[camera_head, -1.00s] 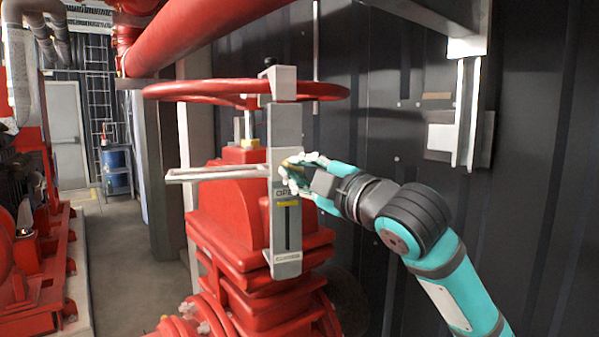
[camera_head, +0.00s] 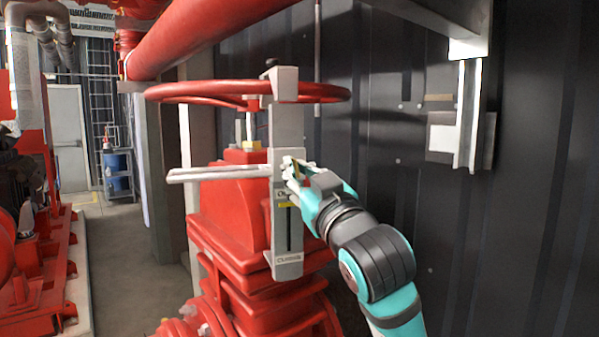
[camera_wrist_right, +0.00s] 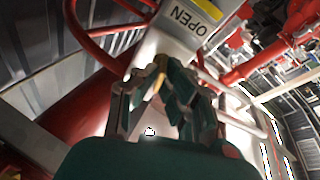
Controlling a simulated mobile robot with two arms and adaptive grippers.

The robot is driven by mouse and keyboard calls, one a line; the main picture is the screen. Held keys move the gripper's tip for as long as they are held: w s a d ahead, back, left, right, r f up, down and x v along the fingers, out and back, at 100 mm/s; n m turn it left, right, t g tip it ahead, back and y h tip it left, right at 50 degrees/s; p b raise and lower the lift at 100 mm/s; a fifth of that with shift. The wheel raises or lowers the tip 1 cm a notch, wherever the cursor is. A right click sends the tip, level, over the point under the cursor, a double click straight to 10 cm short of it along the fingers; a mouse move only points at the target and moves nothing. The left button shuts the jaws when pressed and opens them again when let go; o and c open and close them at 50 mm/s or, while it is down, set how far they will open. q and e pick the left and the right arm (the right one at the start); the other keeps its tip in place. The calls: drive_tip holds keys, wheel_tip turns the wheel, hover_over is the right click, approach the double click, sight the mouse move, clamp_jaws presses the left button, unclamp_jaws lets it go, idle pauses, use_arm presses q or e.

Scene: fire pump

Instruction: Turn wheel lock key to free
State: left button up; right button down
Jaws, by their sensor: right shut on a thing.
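The grey wheel lock (camera_head: 287,232) stands upright in front of the red handwheel (camera_head: 200,91), with its top block at the wheel's rim. My right gripper (camera_head: 292,168) is at the lock's right side, closed at about the height of the rod. In the right wrist view, the gripper (camera_wrist_right: 160,80) is shut around a small yellowish piece, the key (camera_wrist_right: 162,88), at the lock body (camera_wrist_right: 178,42) below the word OPEN. The fingers hide most of the key, so its angle cannot be told. My left gripper is out of view.
A pale rod (camera_head: 215,173) sticks out left from the lock. The red valve body (camera_head: 230,215) is below, and a thick red pipe (camera_head: 210,35) runs above. A dark panelled wall (camera_head: 530,200) is at the right.

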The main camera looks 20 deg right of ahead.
drive_tip(key=shift+a+f+m+h, duration=0.1)
drive_tip(key=shift+m+h, duration=0.6)
drive_tip(key=shift+m, duration=1.4)
drive_tip(key=c, duration=1.5)
unclamp_jaws()
drive_tip(key=v, duration=0.7)
drive_tip(key=shift+s+a+f, duration=0.1)
drive_tip(key=shift+s+f, duration=0.1)
